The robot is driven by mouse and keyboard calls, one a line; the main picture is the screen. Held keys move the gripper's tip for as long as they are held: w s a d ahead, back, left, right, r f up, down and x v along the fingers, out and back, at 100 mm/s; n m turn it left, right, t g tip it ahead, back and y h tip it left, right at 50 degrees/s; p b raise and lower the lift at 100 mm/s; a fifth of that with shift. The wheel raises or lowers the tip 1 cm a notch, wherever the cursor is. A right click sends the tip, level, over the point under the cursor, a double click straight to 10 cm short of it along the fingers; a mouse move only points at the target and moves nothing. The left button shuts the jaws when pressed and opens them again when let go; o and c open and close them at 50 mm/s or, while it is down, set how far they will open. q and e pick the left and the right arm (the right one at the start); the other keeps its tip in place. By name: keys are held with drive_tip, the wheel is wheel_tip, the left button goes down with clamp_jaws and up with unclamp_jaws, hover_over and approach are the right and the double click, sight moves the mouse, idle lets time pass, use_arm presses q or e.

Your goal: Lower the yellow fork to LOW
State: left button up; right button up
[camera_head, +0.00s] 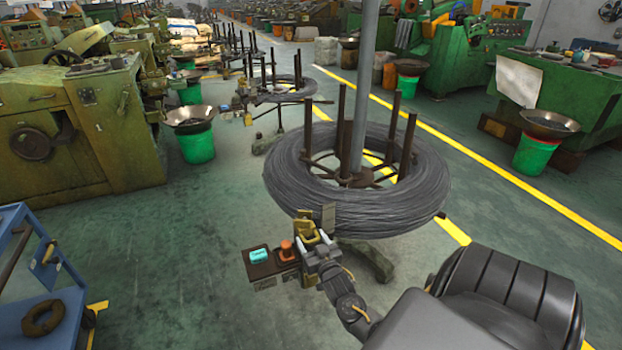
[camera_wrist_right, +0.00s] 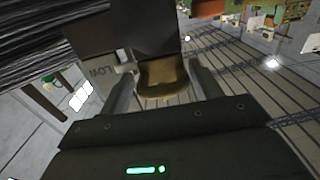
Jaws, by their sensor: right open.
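The yellow fork (camera_head: 305,231) sits on a small control unit beside the wire coil stand in the head view. In the right wrist view the yellow fork (camera_wrist_right: 162,82) shows as a brass-coloured piece below a dark plate. A LOW label (camera_wrist_right: 100,71) is on the pale plate to its left. My right gripper (camera_head: 314,246) is at the fork. Its two fingers are open, one on each side of the fork, in the right wrist view (camera_wrist_right: 160,76). I cannot tell whether they touch it. My left gripper is not in view.
A large grey wire coil (camera_head: 300,190) on a post stand is just behind the right gripper. A small dark tray (camera_head: 262,268) holds a teal block (camera_head: 259,255) and an orange knob (camera_head: 287,249). A blue cart (camera_head: 70,312) stands at left. Green floor between is clear.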

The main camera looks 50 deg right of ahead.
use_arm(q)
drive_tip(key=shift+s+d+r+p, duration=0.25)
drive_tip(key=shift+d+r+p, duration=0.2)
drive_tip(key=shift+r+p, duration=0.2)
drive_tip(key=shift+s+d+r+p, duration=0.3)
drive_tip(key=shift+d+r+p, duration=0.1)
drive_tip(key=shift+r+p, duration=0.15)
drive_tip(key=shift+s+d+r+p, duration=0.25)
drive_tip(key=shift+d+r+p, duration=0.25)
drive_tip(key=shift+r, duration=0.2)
use_arm(e)
drive_tip(key=v, duration=0.9)
drive_tip(key=shift+s, duration=0.35)
